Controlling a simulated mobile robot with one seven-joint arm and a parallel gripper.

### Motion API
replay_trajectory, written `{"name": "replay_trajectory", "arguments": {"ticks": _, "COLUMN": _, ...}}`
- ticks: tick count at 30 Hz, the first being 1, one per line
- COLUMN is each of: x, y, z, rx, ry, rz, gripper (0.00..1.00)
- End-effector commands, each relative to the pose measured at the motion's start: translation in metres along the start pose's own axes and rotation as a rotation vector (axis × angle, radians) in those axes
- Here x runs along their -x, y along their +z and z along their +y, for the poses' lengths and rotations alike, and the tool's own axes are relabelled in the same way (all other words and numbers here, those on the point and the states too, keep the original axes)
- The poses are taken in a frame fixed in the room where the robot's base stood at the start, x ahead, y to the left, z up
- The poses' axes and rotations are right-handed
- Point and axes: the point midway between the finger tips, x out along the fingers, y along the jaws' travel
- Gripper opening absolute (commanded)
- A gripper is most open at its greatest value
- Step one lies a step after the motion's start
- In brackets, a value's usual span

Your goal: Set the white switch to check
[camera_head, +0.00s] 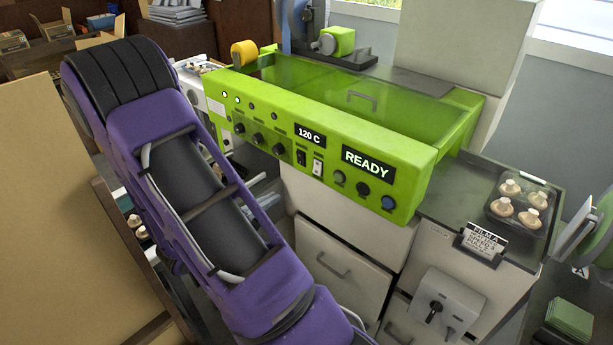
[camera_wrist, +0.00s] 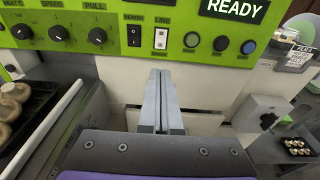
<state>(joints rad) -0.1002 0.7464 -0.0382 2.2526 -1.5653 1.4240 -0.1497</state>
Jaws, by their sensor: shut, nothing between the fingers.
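The white switch (camera_wrist: 161,38) is a small white rocker under a "LINE" label on the green machine's front panel. It also shows in the head view (camera_head: 318,168), right of a black rocker switch (camera_head: 301,158). The lettering under it is too small to read surely, and I cannot tell which way it is set. My gripper (camera_wrist: 162,72) is shut and empty in the wrist view. Its fingertips point at the panel and appear just below the white switch, apart from it. The head view does not show my gripper; only my purple arm is seen there.
The green panel (camera_head: 245,108) also has several black knobs, round buttons and a lit "READY" display (camera_head: 367,163). A tray of mushrooms (camera_head: 520,227) stands on the right counter, near a small label sign (camera_head: 482,243). White drawers (camera_head: 345,262) are below the panel.

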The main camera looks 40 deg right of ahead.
Motion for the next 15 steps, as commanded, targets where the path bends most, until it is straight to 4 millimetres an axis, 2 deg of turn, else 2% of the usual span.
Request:
{"name": "replay_trajectory", "arguments": {"ticks": 8, "x": -0.002, "y": 0.0, "z": 0.0, "rx": -0.004, "ry": -0.002, "rz": 0.001, "gripper": 0.0}}
{"name": "replay_trajectory", "arguments": {"ticks": 11, "x": -0.009, "y": 0.0, "z": -0.001, "rx": -0.005, "ry": -0.005, "rz": 0.001, "gripper": 0.0}}
{"name": "replay_trajectory", "arguments": {"ticks": 15, "x": -0.031, "y": 0.0, "z": -0.001, "rx": -0.005, "ry": -0.007, "rz": 0.001, "gripper": 0.0}}
